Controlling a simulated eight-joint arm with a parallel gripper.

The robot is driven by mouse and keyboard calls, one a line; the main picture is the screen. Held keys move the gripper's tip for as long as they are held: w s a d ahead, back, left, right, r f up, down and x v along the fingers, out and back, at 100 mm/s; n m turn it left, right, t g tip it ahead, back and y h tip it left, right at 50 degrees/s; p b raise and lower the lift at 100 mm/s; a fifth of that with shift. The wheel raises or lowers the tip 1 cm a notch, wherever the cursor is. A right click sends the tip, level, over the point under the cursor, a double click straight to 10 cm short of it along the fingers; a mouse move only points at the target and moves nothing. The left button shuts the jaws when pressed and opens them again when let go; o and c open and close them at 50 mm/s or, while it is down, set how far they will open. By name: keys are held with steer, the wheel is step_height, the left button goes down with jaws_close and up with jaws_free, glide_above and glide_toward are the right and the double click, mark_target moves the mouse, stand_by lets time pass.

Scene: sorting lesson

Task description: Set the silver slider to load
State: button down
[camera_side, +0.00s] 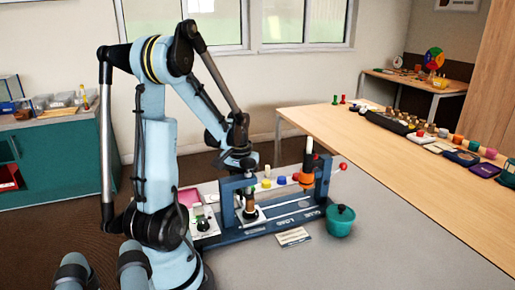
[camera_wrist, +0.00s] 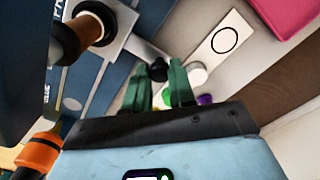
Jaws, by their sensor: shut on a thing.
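The blue slider fixture (camera_side: 285,224) stands on the grey table, with a pale rail along its length and lettering on its front, one word of which looks like LOAD. The silver slider (camera_side: 252,214) is at the left part of the rail, inside the left blue upright frame. In the wrist view its silver plate (camera_wrist: 125,18) carries a brown and black spool, and a silver strip leads toward a black knob (camera_wrist: 158,70). My gripper (camera_wrist: 160,80) has its green fingers either side of this knob, shut on it. In the side view my gripper (camera_side: 247,166) is behind the left frame, fingertips mostly hidden.
A teal lidded pot (camera_side: 340,222) and a small label card (camera_side: 293,237) stand at the fixture's front right. A pink tray (camera_side: 189,197) lies at the left. The wooden table (camera_side: 430,180) holds several objects.

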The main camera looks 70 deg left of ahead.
steer(key=w, duration=0.3)
steer(key=shift+w, duration=0.4)
steer(key=c, duration=0.9)
jaws_free()
step_height(320, 180, up, 12)
steer(key=shift+r, duration=0.1)
